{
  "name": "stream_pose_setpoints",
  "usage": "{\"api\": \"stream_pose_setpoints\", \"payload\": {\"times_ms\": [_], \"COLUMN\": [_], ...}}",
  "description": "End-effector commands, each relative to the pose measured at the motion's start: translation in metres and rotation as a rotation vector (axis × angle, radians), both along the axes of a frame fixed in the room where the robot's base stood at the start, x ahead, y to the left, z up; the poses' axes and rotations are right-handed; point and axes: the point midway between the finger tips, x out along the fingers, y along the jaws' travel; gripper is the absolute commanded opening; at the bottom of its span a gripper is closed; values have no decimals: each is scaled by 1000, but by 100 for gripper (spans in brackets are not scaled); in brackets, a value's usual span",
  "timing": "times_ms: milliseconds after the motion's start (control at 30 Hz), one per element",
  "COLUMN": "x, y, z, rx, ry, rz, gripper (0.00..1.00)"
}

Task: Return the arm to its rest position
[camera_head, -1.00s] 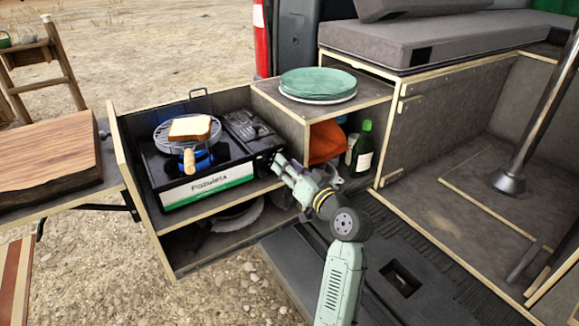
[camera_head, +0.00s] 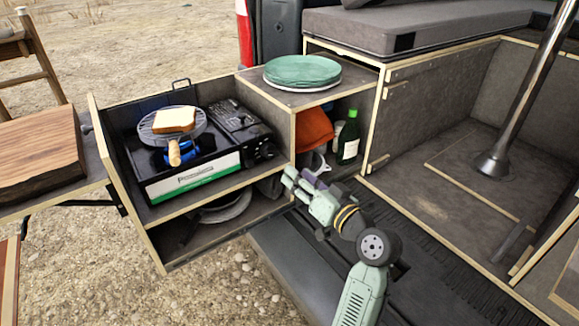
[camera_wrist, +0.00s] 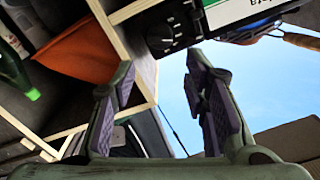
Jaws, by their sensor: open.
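My gripper (camera_head: 290,181) is in front of the shelf unit, to the lower right of the camping stove and apart from it. In the wrist view, my gripper (camera_wrist: 160,72) has its two fingers spread with nothing between them. The black stove (camera_head: 196,172) stands on the upper shelf of the pulled-out drawer. A slice of bread (camera_head: 174,119) lies on a round grill rack (camera_head: 198,131) on the stove, with a blue glow beneath. In the wrist view, a corner of the stove (camera_wrist: 172,36) shows at the top.
Green plates (camera_head: 302,70) sit on the cabinet top. A metal post (camera_head: 525,95) rises at the right. A wooden board (camera_head: 38,150) lies at the left.

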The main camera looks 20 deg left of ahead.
Motion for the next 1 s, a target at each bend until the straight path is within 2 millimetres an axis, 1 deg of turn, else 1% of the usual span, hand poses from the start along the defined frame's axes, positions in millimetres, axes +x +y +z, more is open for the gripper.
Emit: {"api": "stream_pose_setpoints", "payload": {"times_ms": [67, 200, 567, 667, 767, 833, 867, 900, 933, 967, 1000], "x": [-5, -8, -8, -8, -6, -7, -10, -15, -21, -28, -39], "y": [-7, -10, -10, -5, 18, 46, 60, 79, 94, 107, 124], "z": [0, 0, 0, 5, 26, 54, 69, 91, 108, 126, 149], "rx": [0, 0, 0, 0, 3, 16, 24, 41, 57, 75, 102], "ry": [0, 0, 0, -12, -65, -133, -171, -225, -268, -313, -371], "rz": [-3, 0, 0, 0, -3, -8, -10, -15, -16, -17, -20], "gripper": [41, 41, 41, 41, 41, 41, 41, 41, 41, 41, 41]}}
